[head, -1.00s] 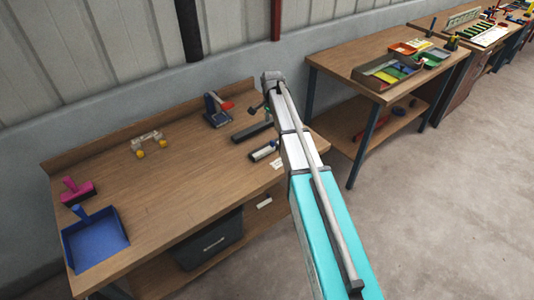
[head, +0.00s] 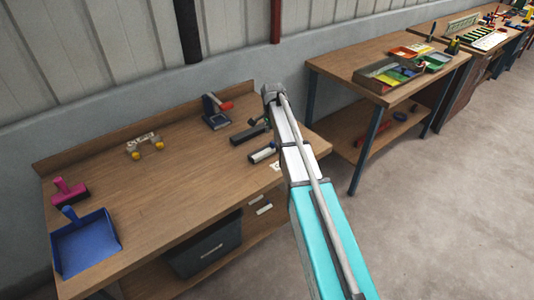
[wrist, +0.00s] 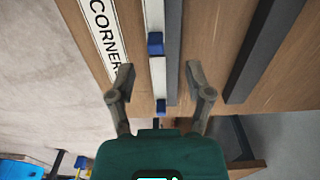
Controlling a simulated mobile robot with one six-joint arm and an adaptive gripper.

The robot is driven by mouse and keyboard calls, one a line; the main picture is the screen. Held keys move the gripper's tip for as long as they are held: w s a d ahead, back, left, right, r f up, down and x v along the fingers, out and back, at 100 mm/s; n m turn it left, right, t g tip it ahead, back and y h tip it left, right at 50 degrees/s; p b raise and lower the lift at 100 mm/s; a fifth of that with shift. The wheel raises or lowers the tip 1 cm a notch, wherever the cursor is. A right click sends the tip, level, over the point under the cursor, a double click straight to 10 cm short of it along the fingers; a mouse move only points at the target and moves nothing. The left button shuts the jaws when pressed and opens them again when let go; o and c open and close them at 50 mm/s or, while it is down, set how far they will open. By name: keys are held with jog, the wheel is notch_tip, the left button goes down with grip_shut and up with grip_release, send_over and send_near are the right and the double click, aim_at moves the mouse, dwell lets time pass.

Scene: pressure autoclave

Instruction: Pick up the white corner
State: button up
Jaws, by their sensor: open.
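The white corner (wrist: 157,78) is a long white strip with blue pieces on it, in the middle of the wrist view. It also shows in the head view (head: 262,155) as a small pale bar near the right end of the workbench. My gripper (wrist: 160,76) is open, with one grey finger on each side of the strip and gaps between. I cannot tell how far above the strip the fingertips are. A white label reading "CORNER" (wrist: 103,38) lies left of the strip. In the head view my arm hides part of this area.
A dark grey bar (wrist: 173,45) runs close beside the strip; another dark bar (wrist: 262,50) lies farther right. The bench's middle is clear.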

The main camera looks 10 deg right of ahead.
aim_at(273, 143)
jog(key=shift+f, duration=0.1)
jog(key=shift+s+d+f+b, duration=0.1)
jog(key=shift+f+b, duration=1.15)
jog(key=shift+b, duration=0.1)
jog(key=shift+s+d+f+b, duration=0.1)
jog(key=shift+f+b, duration=1.15)
jog(key=shift+b, duration=0.05)
grip_shut()
